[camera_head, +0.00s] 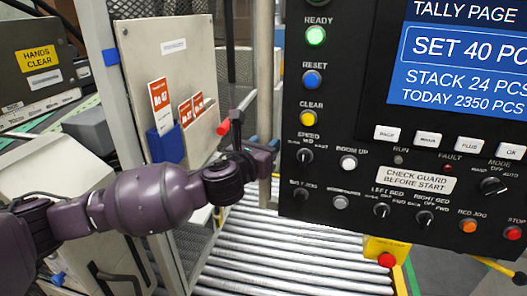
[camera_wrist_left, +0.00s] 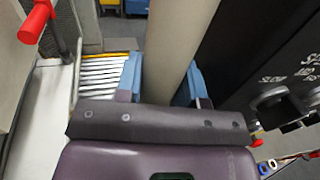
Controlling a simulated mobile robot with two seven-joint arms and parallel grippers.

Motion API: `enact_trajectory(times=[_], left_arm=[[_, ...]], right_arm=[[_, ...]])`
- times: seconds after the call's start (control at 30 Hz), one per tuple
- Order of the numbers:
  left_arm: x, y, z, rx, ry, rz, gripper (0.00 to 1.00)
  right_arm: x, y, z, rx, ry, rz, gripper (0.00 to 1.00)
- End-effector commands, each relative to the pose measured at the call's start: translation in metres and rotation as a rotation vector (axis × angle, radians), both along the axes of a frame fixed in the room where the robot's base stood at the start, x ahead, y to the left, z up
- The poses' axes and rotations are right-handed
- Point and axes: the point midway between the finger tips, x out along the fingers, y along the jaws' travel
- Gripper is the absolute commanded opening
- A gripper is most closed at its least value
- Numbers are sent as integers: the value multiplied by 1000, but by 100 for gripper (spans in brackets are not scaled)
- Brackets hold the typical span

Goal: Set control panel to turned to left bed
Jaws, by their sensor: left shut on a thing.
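The black control panel (camera_head: 400,150) fills the right of the head view. Its LEFT BED selector (camera_head: 381,210) is a small black knob in the lower row, with the RIGHT BED selector (camera_head: 424,218) to its right. My left gripper (camera_head: 264,143) is left of the panel, apart from both selectors. In the left wrist view its blue fingers (camera_wrist_left: 161,80) are on either side of a beige-grey post (camera_wrist_left: 178,40), shut on it. The panel's edge and a black knob (camera_wrist_left: 270,97) show at the right there. My right gripper is not in view.
A roller conveyor (camera_head: 290,245) runs below. A beige board (camera_head: 170,60) with a blue card pocket (camera_head: 166,144) stands left of the post. A red-tipped handle (camera_wrist_left: 35,20) is close on the left in the wrist view. A yellow box with a red button (camera_head: 387,258) hangs under the panel.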

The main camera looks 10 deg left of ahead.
Motion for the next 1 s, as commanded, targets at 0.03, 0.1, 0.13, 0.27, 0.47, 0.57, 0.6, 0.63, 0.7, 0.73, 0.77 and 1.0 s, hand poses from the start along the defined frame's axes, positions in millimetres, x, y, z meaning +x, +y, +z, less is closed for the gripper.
enact_trajectory(times=[0.03,0.1,0.13,0.27,0.47,0.57,0.6,0.63,0.7,0.73,0.77,1.0], left_arm=[[8,1,1,3,-3,-16,0],[17,1,1,2,-3,-44,0],[21,1,1,2,-3,-56,0],[40,1,1,2,-2,-106,0],[69,-2,2,0,-2,-131,0],[77,-4,2,-1,-1,-132,0],[80,-4,2,-2,0,-132,0],[81,-4,2,-2,0,-132,0],[83,-4,2,-2,0,-131,0],[83,-4,2,-2,0,-131,0],[83,-4,2,-2,0,-131,0],[83,-4,2,-2,0,-131,39]], right_arm=[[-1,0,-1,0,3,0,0],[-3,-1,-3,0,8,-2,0],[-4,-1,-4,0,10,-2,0],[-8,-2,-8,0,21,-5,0],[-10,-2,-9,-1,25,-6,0],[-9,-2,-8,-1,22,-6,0],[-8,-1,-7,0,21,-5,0],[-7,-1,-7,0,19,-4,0],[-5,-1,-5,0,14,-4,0],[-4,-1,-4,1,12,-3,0],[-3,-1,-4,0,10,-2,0],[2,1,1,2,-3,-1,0]])
